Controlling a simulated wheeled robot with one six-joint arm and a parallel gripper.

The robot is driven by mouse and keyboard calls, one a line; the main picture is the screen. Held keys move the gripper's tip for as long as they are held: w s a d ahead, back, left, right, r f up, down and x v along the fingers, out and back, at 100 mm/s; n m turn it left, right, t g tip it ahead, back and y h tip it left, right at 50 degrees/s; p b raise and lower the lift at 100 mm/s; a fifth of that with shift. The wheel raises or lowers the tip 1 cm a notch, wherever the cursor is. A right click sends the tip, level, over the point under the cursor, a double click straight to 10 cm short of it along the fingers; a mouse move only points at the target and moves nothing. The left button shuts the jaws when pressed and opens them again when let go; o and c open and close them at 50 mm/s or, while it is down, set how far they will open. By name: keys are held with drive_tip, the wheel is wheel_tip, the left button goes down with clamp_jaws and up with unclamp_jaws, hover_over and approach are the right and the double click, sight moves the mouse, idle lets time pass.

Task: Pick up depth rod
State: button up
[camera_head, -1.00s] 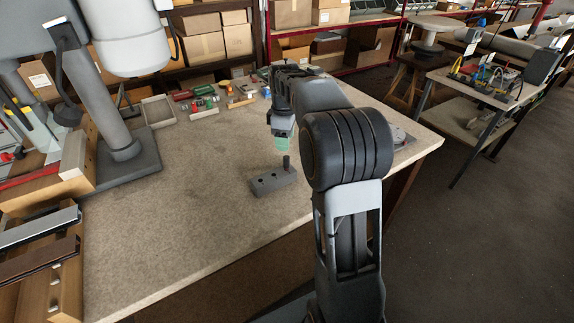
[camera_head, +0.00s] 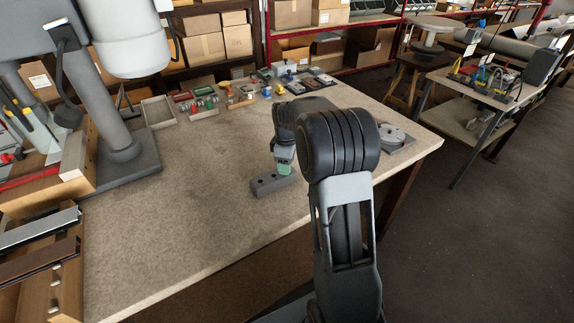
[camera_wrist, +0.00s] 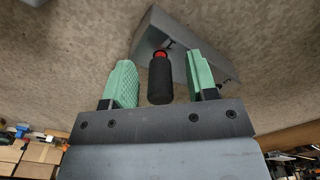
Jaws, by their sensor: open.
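The depth rod (camera_wrist: 160,80) is a dark cylinder with a red part at its far end. In the wrist view it lies between the two green fingers of my gripper (camera_wrist: 160,82), with a gap on each side. My gripper is open around it. A grey block (camera_wrist: 150,35) with holes is beyond the rod in that view. In the head view the block (camera_head: 268,184) sits on the worktable, and my gripper (camera_head: 284,168) is low over its right end. The rod is hidden there by my gripper.
The worktable (camera_head: 180,220) is clear around the block. A round grey disc (camera_head: 393,138) lies at the right. Small trays and coloured parts (camera_head: 205,95) stand at the back. A grey column base (camera_head: 125,165) and wooden racks are at the left.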

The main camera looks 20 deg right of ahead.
clamp_jaws()
idle(0.5)
